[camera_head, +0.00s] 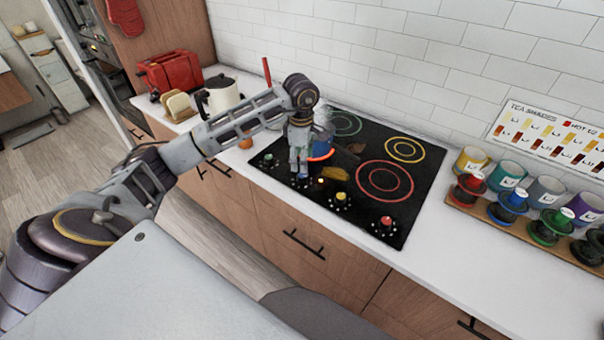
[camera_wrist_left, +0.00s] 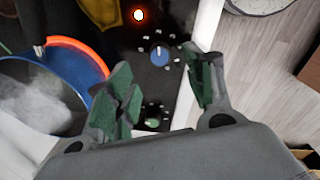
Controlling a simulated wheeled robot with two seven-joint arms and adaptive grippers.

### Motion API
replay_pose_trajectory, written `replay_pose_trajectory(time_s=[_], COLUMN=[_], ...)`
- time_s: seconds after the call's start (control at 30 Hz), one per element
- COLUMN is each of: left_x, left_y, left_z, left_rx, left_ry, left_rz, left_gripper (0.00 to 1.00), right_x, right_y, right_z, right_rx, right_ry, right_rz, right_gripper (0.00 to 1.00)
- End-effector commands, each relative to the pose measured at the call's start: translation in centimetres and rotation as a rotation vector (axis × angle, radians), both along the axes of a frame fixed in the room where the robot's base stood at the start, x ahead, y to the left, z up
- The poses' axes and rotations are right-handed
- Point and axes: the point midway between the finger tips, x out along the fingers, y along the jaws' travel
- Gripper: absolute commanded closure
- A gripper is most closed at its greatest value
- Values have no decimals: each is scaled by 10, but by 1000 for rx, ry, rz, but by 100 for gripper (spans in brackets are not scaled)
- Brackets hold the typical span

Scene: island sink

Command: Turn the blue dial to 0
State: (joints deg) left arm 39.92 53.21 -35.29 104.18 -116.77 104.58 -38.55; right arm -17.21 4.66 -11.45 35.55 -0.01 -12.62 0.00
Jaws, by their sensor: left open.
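The blue dial (camera_wrist_left: 159,54) sits on the black cooktop (camera_head: 412,213), with white marks around it and a pale pointer line on its top. In the head view the blue dial (camera_head: 303,177) shows just below my left gripper (camera_head: 299,165). In the left wrist view my left gripper (camera_wrist_left: 165,85) is open, its green-padded fingers apart with the dial between and beyond them. I cannot tell whether a finger touches the dial. My right gripper is not in view.
A blue pot (camera_wrist_left: 77,60) stands on a glowing orange ring close to the left finger. A green dial (camera_wrist_left: 152,110) lies near the fingers. Yellow (camera_head: 341,196) and red (camera_head: 386,221) dials line the front edge. A kettle (camera_head: 221,95) stands left; cups (camera_head: 471,160) stand right.

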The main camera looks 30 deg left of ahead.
Motion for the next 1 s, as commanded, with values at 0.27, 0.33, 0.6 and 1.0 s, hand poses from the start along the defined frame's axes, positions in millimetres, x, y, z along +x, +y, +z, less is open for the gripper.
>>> replay_pose_trajectory(time_s=[0.27, 0.33, 0.6, 1.0], left_x=[1, 1, 2, 3], left_y=[1, 0, 1, 1], left_z=[-34, -43, -69, -76], left_rx=[-1, -1, -1, 0], left_ry=[4, 3, 2, 0], left_rz=[1, 0, 1, 0], left_gripper=[48, 48, 48, 48], right_x=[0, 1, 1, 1], right_y=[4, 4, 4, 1], right_z=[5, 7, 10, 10], right_rx=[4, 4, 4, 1], right_ry=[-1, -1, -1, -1], right_rz=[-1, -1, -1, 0], right_gripper=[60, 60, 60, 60])
